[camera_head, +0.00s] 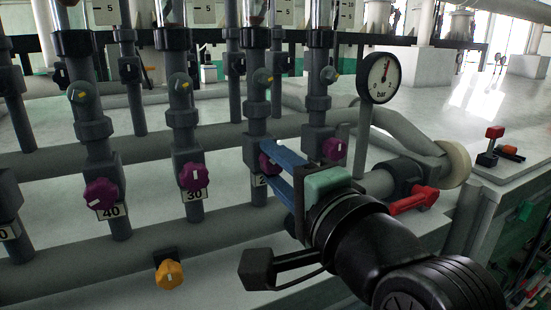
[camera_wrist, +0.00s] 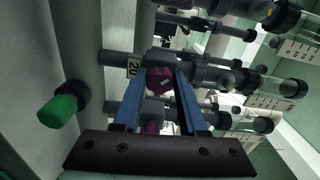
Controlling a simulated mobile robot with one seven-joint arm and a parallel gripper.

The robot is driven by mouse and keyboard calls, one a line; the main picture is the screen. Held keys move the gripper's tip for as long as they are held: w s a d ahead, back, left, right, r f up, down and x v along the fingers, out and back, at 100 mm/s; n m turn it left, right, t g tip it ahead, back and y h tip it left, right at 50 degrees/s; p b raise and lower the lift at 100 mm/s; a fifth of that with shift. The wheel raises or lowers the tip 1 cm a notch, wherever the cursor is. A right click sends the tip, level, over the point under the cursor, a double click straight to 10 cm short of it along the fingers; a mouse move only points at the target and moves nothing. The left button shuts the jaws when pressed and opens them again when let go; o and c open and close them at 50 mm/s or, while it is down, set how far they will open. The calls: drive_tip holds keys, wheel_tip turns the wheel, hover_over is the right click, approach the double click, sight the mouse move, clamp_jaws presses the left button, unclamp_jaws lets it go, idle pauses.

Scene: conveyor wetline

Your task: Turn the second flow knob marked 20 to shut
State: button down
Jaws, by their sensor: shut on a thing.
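The purple flow knob marked 20 (camera_wrist: 160,80) sits on a grey vertical pipe. Its label (camera_wrist: 133,68) reads 20 in the wrist view. My gripper (camera_wrist: 161,74) has its two blue fingers on either side of this knob, closed on it. A white line shows on the knob's face between the fingers.
Similar purple knobs marked 40 (camera_head: 104,194) and 30 (camera_head: 193,177) stand to the left, another (camera_head: 333,150) to the right. A yellow knob (camera_head: 170,273) is below. A pressure gauge (camera_head: 379,78) and a red lever (camera_head: 414,201) are at right.

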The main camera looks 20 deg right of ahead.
drive_tip(key=m, duration=0.4)
drive_tip(key=shift+m, duration=2.2)
drive_tip(key=shift+d, duration=0.1)
drive_tip(key=shift+c, duration=2.2)
unclamp_jaws()
drive_tip(key=shift+s, duration=0.1)
drive_tip(key=s+b, duration=0.6)
drive_tip(key=s, duration=0.6)
drive_tip(key=shift+s+d, duration=0.2)
drive_tip(key=shift+s, duration=0.2)
